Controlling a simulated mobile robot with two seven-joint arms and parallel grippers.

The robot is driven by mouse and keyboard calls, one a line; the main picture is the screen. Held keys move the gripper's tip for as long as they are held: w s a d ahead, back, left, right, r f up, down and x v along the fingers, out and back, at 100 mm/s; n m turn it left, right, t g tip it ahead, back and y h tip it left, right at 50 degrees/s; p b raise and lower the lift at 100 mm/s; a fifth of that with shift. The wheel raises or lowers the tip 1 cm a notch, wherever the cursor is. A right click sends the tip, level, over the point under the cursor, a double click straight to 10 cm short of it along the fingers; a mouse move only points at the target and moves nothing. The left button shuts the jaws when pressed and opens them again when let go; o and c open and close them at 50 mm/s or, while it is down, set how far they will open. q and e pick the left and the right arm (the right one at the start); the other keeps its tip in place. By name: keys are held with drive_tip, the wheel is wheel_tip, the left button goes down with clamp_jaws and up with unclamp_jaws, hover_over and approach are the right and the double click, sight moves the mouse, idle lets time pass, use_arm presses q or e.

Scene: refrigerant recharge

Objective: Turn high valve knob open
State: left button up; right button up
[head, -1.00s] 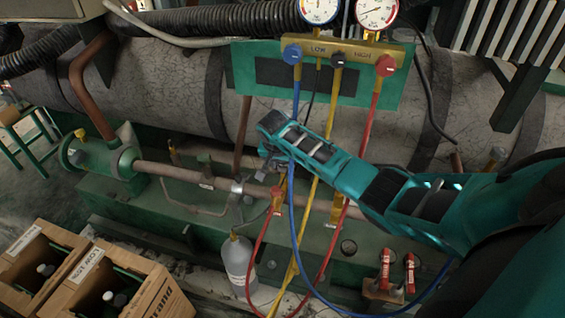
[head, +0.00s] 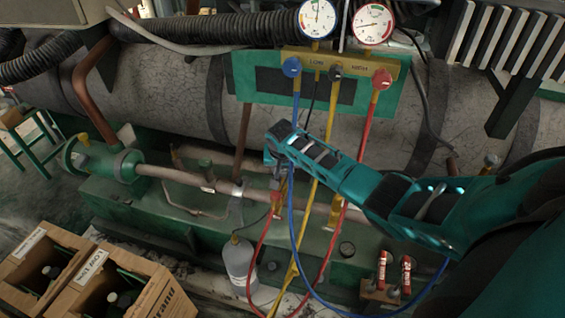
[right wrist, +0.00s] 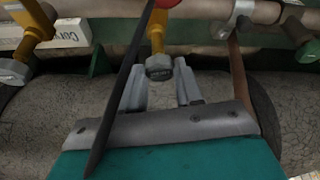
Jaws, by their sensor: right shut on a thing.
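A grey knob (right wrist: 159,67) sits on the end of a yellow valve fitting (right wrist: 157,38) in the right wrist view, with a bit of red above it. My right gripper (right wrist: 160,88) is shut around this knob, one finger on each side. In the head view my right gripper (head: 277,178) is low by the pipe, over a fitting with a red hose; the knob is hidden there. The gauge manifold (head: 350,68) is marked LOW and HIGH. A red knob (head: 382,79) is under HIGH and a blue knob (head: 291,67) under LOW. My left gripper is not in view.
Blue, yellow and red hoses (head: 368,130) hang near my right arm. Another yellow fitting (head: 336,213) stands to the right. A grey bottle (head: 238,262) is below. Two crates (head: 152,300) stand at lower left. Red-handled valves (head: 405,275) are at lower right.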

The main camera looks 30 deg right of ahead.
drive_tip(key=shift+d+r+n+y+p, duration=0.15)
drive_tip(key=shift+n+y+p, duration=0.35)
drive_tip(key=shift+n, duration=0.5)
drive_tip(key=shift+s+n+y+p, duration=0.1)
drive_tip(key=shift+n+y+p, duration=0.3)
drive_tip(key=shift+n, duration=0.5)
drive_tip(key=n, duration=0.2)
drive_tip(key=shift+d+n+t+y, duration=0.15)
drive_tip(key=shift+n+t+y, duration=0.25)
drive_tip(key=shift+d+f+n+y+b, duration=0.15)
drive_tip(key=shift+n+y+b, duration=0.1)
drive_tip(key=shift+n, duration=0.35)
drive_tip(key=shift+f+n+y+b, duration=0.1)
drive_tip(key=shift+n+y, duration=0.15)
drive_tip(key=shift+n, duration=0.35)
drive_tip(key=shift+n+y+b, duration=0.4)
drive_tip(key=shift+n+b, duration=0.2)
drive_tip(key=shift+n, duration=0.5)
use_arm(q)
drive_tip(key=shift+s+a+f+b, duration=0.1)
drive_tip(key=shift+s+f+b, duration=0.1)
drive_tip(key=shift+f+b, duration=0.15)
use_arm(e)
drive_tip(key=shift+n, duration=0.6)
drive_tip(key=shift+r+g+y, duration=0.1)
drive_tip(key=shift+g+y, duration=0.2)
